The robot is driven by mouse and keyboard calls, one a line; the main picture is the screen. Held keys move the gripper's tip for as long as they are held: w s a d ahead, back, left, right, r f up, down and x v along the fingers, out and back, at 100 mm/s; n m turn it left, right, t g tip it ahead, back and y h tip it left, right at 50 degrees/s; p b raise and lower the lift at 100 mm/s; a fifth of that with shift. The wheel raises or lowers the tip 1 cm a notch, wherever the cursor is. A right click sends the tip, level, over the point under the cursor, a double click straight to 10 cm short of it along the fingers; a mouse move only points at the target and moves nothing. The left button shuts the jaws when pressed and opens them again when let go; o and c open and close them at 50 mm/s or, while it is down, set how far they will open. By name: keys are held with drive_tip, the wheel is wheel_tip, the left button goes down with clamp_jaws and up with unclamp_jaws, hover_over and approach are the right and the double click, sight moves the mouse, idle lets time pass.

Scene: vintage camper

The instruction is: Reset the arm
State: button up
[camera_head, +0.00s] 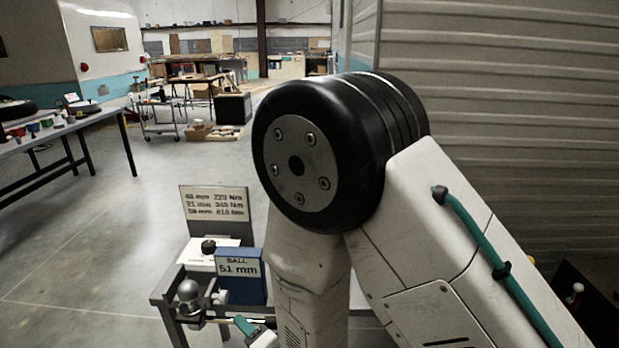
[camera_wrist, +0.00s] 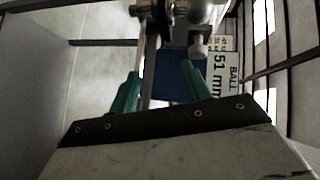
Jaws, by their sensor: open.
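My arm reaches down in the head view, with a large black joint in the middle. My gripper (camera_wrist: 164,70) shows in the wrist view as two teal fingers spread apart, with nothing clearly held between them. In the head view only a bit of the gripper (camera_head: 243,326) shows at the bottom edge, and the rest is hidden by my arm or cut off. A silver hitch ball (camera_head: 189,291) stands on a small grey stand, just left of the gripper. In the wrist view, metal hitch parts (camera_wrist: 198,12) lie beyond the fingertips.
A blue box (camera_head: 240,279) labelled "BALL 51 mm" stands beside the ball, also seen in the wrist view (camera_wrist: 180,82). A torque sign (camera_head: 216,205) stands behind. A long table (camera_head: 60,133) is at left. A ribbed trailer wall (camera_head: 500,110) is at right. The floor at left is open.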

wheel_tip(320, 180, down, 6)
drive_tip(key=s+d+n+g+h, duration=0.2)
drive_tip(key=n+g+h, duration=0.1)
drive_tip(key=s+d+r+n+g+h, duration=0.1)
drive_tip(key=d+r+n+g+h, duration=0.35)
drive_tip(key=d, duration=0.65)
drive_tip(key=s+d+r+h, duration=0.1)
drive_tip(key=s+d+r, duration=0.3)
drive_tip(key=d+r, duration=0.5)
drive_tip(key=s+d+r+g+h, duration=0.1)
drive_tip(key=s+d+r, duration=0.4)
drive_tip(key=d+r, duration=0.4)
drive_tip(key=s+d+r+g+h, duration=0.1)
drive_tip(key=s+d+r, duration=0.4)
drive_tip(key=d+r, duration=0.5)
drive_tip(key=shift+m, duration=0.35)
